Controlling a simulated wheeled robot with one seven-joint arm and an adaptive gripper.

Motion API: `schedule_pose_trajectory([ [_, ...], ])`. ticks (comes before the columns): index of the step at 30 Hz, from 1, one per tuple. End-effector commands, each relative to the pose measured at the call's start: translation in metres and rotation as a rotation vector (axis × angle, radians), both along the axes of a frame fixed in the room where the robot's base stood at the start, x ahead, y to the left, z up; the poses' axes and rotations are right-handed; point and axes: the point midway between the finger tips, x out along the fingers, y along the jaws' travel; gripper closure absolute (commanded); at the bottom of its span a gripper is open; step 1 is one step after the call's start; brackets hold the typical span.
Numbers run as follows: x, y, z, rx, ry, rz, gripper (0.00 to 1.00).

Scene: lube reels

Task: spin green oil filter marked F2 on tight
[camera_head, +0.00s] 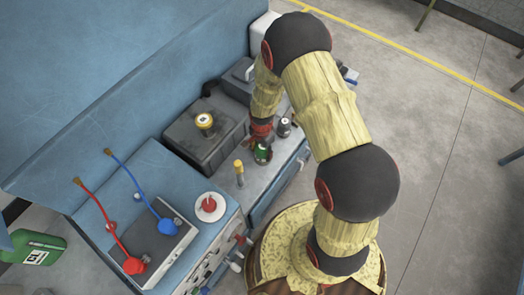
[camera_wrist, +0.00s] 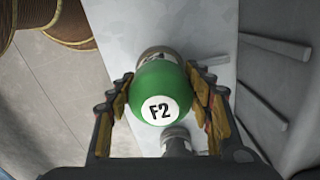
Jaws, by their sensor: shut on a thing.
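The green oil filter (camera_wrist: 160,88) carries a white round label reading F2 on its end, which faces the wrist camera. It also shows in the head view (camera_head: 263,153), partly covered by my arm. My gripper (camera_wrist: 162,100) is shut on the green filter, with one finger on each side of it. Behind the filter in the wrist view a grey metal mount (camera_wrist: 157,52) shows partly; the filter hides where the two meet, so I cannot tell how far on it sits.
A grey metal fitting (camera_wrist: 177,138) stands close below the filter in the wrist view. Open floor lies to the right.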

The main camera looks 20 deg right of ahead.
Motion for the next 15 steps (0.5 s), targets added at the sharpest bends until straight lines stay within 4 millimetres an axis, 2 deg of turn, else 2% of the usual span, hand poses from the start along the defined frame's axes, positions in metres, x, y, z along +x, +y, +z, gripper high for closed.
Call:
schedule_pose_trajectory([
  [7,0.0019,0.0006,-0.0006,0.000,0.000,-0.288,0.84],
  [15,0.0022,0.0007,-0.0006,0.000,0.000,-0.358,0.84],
])
